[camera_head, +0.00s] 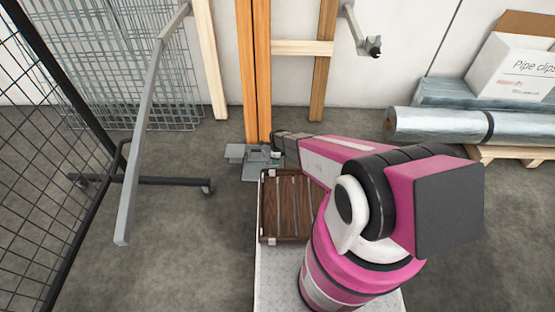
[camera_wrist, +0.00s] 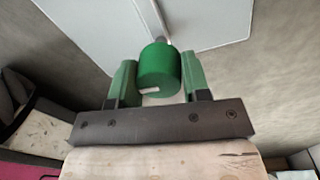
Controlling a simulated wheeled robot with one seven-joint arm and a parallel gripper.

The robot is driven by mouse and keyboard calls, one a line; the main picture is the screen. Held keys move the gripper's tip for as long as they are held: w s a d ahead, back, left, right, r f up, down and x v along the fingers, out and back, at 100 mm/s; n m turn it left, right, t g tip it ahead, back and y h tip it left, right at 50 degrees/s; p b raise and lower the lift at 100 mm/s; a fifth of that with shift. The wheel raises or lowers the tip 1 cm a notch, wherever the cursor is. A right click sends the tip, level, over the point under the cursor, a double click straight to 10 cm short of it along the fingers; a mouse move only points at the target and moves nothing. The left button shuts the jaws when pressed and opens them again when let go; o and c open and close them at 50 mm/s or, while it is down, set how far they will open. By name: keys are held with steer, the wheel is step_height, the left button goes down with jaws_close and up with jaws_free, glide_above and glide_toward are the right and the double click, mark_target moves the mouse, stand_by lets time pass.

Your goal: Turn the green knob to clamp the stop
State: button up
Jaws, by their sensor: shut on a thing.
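The green knob (camera_wrist: 159,68) sits on a thin metal shaft in front of a grey plate in the wrist view. A pale mark shows on its near face. My gripper (camera_wrist: 158,80) has one green finger on each side of the knob and is shut on it. In the head view, my gripper (camera_head: 279,155) reaches the grey metal fixture (camera_head: 246,155) at the foot of the orange upright. The knob is too small and covered there to make out clearly. I cannot tell which part of the fixture is the stop.
A brown slatted wooden crate (camera_head: 285,205) lies just in front of the fixture, below my arm. A grey rail (camera_head: 145,140) and black mesh fence (camera_head: 45,130) stand at left. Wrapped rolls (camera_head: 460,126) lie on a pallet at right. Open floor lies left of the fixture.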

steer(key=o, duration=1.3)
steer(key=shift+r, duration=0.1)
steer(key=r, duration=1)
steer(key=shift+w+r, duration=0.2)
steer(key=shift+r, duration=0.1)
steer(key=shift+d+r, duration=0.1)
steer(key=s+d+r+n, duration=0.6)
steer(key=r+n, duration=0.1)
steer(key=r, duration=0.5)
steer(key=s+d+r+n, duration=0.6)
steer(key=s+r+n, duration=0.1)
steer(key=r, duration=0.6)
steer(key=s+d+r+n, duration=0.5)
steer(key=s+r+n, duration=0.1)
steer(key=r, duration=0.7)
steer(key=shift+s+d+r+n, duration=0.25)
steer(key=shift+d+n, duration=0.15)
steer(key=shift+n, duration=0.1)
